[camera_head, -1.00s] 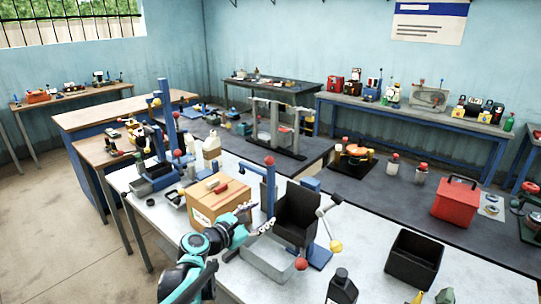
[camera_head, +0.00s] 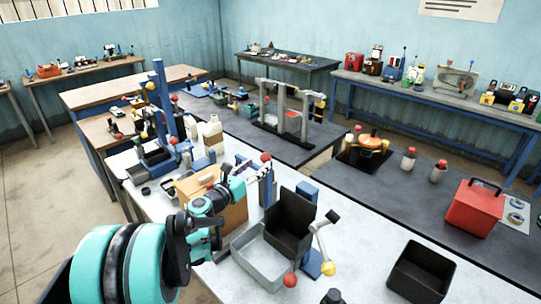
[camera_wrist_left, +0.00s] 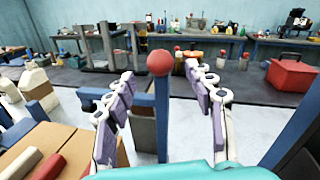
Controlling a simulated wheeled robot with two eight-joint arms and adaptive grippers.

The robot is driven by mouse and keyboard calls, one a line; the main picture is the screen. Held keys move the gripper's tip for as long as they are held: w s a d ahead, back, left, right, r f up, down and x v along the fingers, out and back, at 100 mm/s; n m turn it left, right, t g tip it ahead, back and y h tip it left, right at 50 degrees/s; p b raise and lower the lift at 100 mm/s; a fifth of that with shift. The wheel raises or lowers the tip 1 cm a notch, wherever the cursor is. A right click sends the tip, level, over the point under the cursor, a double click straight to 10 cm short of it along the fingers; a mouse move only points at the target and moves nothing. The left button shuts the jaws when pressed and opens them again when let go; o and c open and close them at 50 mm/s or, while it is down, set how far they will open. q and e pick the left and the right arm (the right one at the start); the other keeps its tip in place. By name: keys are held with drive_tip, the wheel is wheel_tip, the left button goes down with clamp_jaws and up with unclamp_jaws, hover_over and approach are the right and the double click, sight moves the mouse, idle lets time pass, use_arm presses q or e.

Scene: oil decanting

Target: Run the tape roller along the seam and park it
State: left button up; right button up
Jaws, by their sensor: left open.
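The cardboard box (camera_head: 236,216) stands on the white-topped bench, partly hidden behind my left arm in the head view. In the left wrist view its top (camera_wrist_left: 78,142) fills the lower left. A cream rounded piece (camera_wrist_left: 20,164) and a red one (camera_wrist_left: 49,167) lie on it; I cannot tell which belongs to the tape roller. My left gripper (camera_head: 240,172) is over the box in the head view. In the left wrist view the gripper (camera_wrist_left: 160,76) is open, with nothing held between its fingers. My right gripper is not in view.
A blue post with a red ball (camera_wrist_left: 160,62) stands beyond the fingers, between them in the wrist view. A grey tray (camera_head: 262,268), a black tilted bin (camera_head: 290,222) and another black bin (camera_head: 420,272) stand to the right.

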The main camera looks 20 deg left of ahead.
sight(262, 161)
use_arm(q)
drive_tip(key=w, duration=0.4)
drive_tip(key=w+d+b, duration=0.1)
drive_tip(key=w, duration=0.1)
drive_tip(key=shift+c, duration=0.4)
clamp_jaws()
